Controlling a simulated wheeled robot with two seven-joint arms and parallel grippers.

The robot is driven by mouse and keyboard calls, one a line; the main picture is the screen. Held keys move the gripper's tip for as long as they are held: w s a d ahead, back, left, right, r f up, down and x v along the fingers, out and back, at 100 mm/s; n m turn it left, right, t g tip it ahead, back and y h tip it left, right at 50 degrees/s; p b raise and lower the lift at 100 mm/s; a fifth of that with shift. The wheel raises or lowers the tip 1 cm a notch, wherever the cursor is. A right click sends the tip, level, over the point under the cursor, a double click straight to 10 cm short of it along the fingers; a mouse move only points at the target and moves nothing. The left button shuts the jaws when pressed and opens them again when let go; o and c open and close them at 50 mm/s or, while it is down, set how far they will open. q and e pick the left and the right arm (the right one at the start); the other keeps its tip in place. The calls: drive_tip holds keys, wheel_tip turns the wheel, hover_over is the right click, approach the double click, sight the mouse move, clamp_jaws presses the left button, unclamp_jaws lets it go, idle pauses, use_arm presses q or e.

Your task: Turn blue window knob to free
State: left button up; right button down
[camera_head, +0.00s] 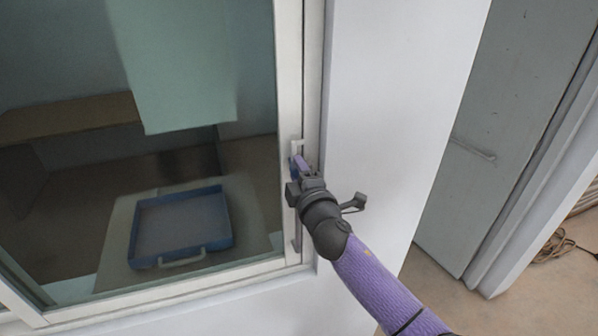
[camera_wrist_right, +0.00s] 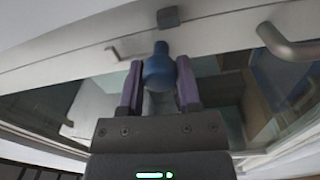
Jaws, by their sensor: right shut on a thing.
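The blue window knob (camera_wrist_right: 159,68) shows in the right wrist view, between the two purple fingers of my right gripper (camera_wrist_right: 160,88). The fingers are shut on it, one on each side. In the head view my right gripper (camera_head: 300,168) is at the white window frame (camera_head: 289,80), partway up its right side. There the gripper mostly hides the knob. The knob's exact turn is hard to read. My left gripper is in neither view.
Behind the glass lie a blue tray (camera_head: 182,258) with a pale handle and a brown shelf (camera_head: 68,118). A white wall (camera_head: 390,110) stands right of the window, then a grey door (camera_head: 500,120) with a handle. A coiled cable (camera_head: 553,245) lies on the floor.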

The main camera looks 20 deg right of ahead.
drive_tip(key=shift+c, duration=1.5)
unclamp_jaws()
drive_tip(key=s, duration=1)
drive_tip(key=shift+d+f, duration=0.15)
drive_tip(key=shift+f, duration=0.05)
drive_tip(key=shift+f+b, duration=0.1)
drive_tip(key=shift+b, duration=0.2)
